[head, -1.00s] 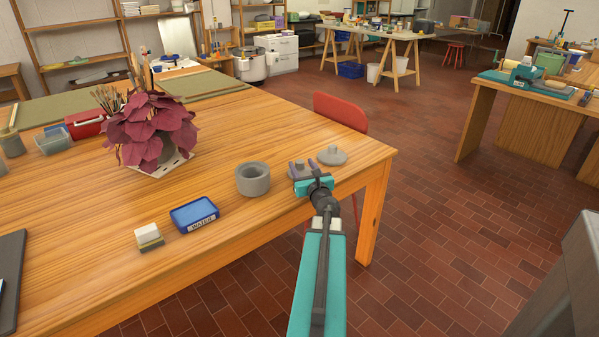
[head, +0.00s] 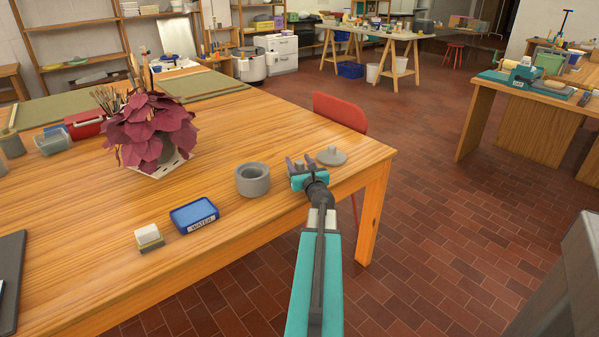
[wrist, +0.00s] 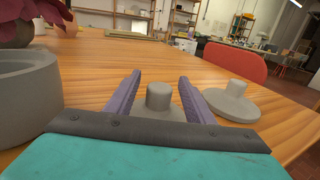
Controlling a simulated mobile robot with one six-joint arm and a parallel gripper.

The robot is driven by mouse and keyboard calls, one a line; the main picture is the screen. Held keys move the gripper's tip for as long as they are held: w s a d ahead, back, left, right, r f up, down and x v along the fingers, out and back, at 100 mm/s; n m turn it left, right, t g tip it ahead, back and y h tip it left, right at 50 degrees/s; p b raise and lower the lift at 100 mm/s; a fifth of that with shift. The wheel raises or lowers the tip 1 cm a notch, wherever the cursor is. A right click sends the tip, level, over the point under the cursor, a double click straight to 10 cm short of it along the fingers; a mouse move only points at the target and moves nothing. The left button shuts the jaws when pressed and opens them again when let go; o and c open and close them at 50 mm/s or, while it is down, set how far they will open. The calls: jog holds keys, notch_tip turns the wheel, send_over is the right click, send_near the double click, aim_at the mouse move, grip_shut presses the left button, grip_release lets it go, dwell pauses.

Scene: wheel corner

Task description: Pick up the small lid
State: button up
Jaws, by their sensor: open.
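The small lid is grey with a round knob; in the wrist view the small lid (wrist: 160,98) stands between my two purple fingers, its rim partly hidden by the gripper body. It also shows in the head view, where the small lid (head: 299,165) is mostly hidden by my gripper (head: 300,162). My gripper is open, with one finger on each side of the knob (wrist: 160,88) and gaps showing between. A larger grey lid (wrist: 231,103) lies flat just right of my right finger; it also shows in the head view (head: 332,156).
A thick grey round pot (head: 252,179) stands left of my gripper. A blue water tray (head: 194,216) and a white-topped block (head: 148,235) lie nearer the front left. A purple-leaved plant (head: 150,130) stands farther left. The table's right edge and a red chair (head: 340,112) are close.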

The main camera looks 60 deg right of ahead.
aim_at(298, 160)
jog(key=shift+x, duration=1.6)
jog(key=shift+c, duration=0.3)
jog(key=c, duration=1.1)
jog(key=shift+r, duration=0.2)
jog(key=shift+c, duration=0.2)
